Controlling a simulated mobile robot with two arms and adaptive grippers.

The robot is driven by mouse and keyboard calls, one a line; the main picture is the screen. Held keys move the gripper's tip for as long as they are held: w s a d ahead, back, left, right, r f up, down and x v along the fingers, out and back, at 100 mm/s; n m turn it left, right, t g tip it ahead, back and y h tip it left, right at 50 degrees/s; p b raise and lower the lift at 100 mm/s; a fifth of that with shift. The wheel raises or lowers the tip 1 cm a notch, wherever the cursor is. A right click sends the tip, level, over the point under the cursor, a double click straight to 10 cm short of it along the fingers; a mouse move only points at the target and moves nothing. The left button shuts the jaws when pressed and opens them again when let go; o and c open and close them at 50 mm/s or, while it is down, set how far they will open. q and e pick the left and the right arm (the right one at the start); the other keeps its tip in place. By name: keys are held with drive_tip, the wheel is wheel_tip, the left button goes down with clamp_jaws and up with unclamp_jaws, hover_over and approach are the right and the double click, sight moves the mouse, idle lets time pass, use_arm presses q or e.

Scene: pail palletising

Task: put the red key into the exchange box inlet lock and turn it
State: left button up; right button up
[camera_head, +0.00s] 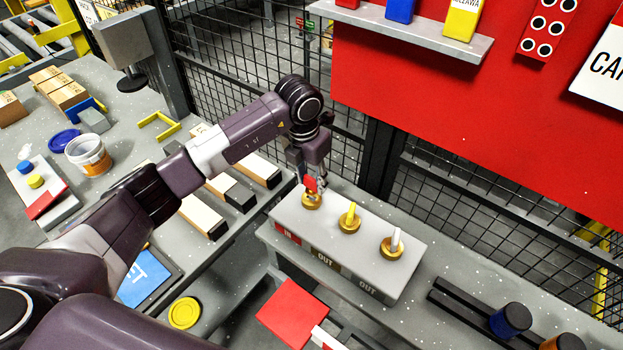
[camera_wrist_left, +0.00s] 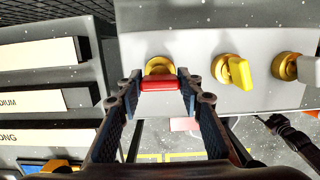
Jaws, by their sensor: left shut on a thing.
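My left gripper (camera_head: 312,180) is shut on the red key (camera_head: 310,184), right at the leftmost brass lock (camera_head: 312,202) on the grey exchange box (camera_head: 365,265). This lock is above the red IN label (camera_head: 286,234). In the left wrist view the red key (camera_wrist_left: 158,84) lies as a crosswise bar between the fingertips, in front of the brass lock (camera_wrist_left: 160,66). How deep the key sits in the lock is hidden. A yellow key (camera_head: 350,214) and a white key (camera_head: 395,240) stand in the two OUT locks. A dark jointed shape (camera_wrist_left: 288,132), probably my right gripper, shows small in the wrist view.
The box stands on a grey table beside a black mesh fence (camera_head: 240,80). A red board (camera_head: 470,120) with a shelf (camera_head: 400,27) rises behind. Left, another table holds a pail (camera_head: 88,155) and wooden blocks. Dark rollers (camera_head: 510,320) lie at lower right.

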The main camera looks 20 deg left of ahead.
idle(0.7)
use_arm(q)
drive_tip(key=shift+b, duration=0.3)
drive_tip(key=shift+f, duration=0.25)
idle(0.4)
drive_tip(key=shift+f+b, duration=1.05)
drive_tip(key=o, duration=1.5)
drive_tip(key=shift+r, duration=0.1)
drive_tip(key=r, duration=0.4)
drive_tip(key=s+r, duration=0.1)
drive_tip(key=r, duration=0.6)
drive_tip(key=shift+s+a+r, duration=0.35)
drive_tip(key=shift+c, duration=0.3)
